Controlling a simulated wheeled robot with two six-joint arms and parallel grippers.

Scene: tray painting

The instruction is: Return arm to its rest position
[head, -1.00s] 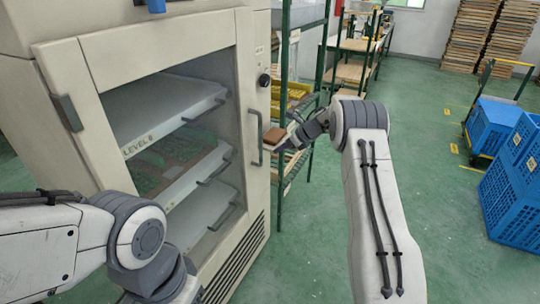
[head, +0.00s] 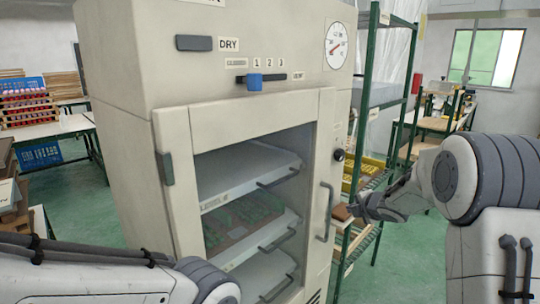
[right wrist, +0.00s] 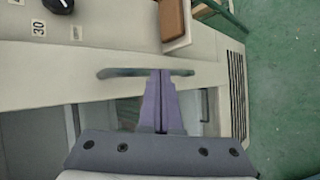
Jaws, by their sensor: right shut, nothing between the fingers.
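My right gripper (head: 362,211) is in front of the right side of a cream drying cabinet (head: 240,25), close to its vertical door handle (head: 327,212). Its fingers (right wrist: 161,100) are shut together and empty. In the right wrist view the door handle (right wrist: 120,73) lies behind the fingertips; I cannot tell whether they touch. My right arm (head: 490,180) comes in from the right edge. My left arm (head: 100,275) crosses the lower left corner, and its gripper is out of view.
The cabinet door looks closed; shelves (head: 245,165) show through its window. A brown block (right wrist: 173,20) sits on a small ledge beside the handle. A green rack (head: 411,90) with yellow bins stands right of the cabinet. Tables with red and blue crates (head: 28,108) are at far left.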

